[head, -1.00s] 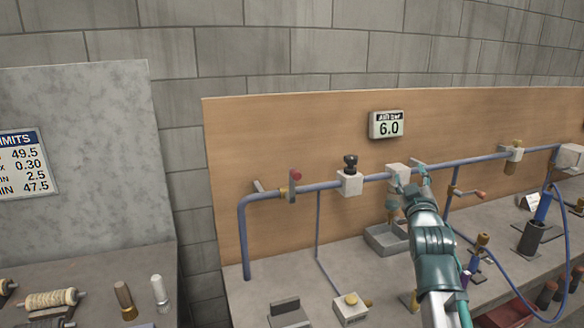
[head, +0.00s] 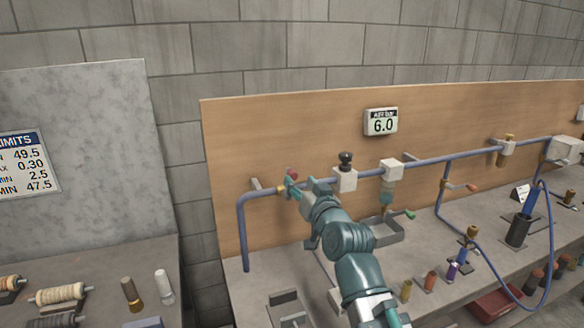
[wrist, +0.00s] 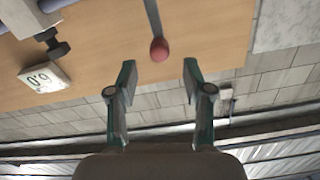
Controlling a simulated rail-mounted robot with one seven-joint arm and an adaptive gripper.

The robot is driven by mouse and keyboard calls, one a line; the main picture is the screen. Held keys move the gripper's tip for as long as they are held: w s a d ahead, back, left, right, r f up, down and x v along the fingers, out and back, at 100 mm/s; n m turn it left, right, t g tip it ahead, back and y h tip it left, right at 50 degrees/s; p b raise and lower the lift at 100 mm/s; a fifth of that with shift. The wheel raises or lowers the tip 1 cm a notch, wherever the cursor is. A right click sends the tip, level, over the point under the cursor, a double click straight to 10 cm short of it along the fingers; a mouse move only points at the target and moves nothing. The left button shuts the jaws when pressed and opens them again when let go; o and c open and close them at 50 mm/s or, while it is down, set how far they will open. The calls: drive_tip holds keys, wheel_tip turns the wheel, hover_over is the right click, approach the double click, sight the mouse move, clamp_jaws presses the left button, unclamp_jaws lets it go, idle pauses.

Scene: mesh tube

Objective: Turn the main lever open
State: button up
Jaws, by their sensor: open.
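The main lever looks to be the grey bar with a red knob (head: 291,172) near the left end of the blue pipe (head: 325,185). In the wrist view the red ball knob (wrist: 159,49) hangs at the end of its grey bar (wrist: 153,17), just ahead of and between my fingertips. My gripper (head: 293,188) is at the lever in the head view and hides most of the lever and its valve. The wrist view shows my gripper (wrist: 158,75) open, with two teal fingers apart and nothing held. I cannot tell whether either finger touches the knob.
A white block with a black knob (head: 346,165) sits on the pipe just right of the lever. A green-tipped lever (head: 409,214) is farther right.

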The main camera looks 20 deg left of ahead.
sight(295, 177)
drive_tip(key=p+x, duration=0.1)
drive_tip(key=x, duration=0.5)
drive_tip(key=shift+w+a, duration=0.15)
drive_tip(key=shift+w, duration=0.05)
clamp_jaws()
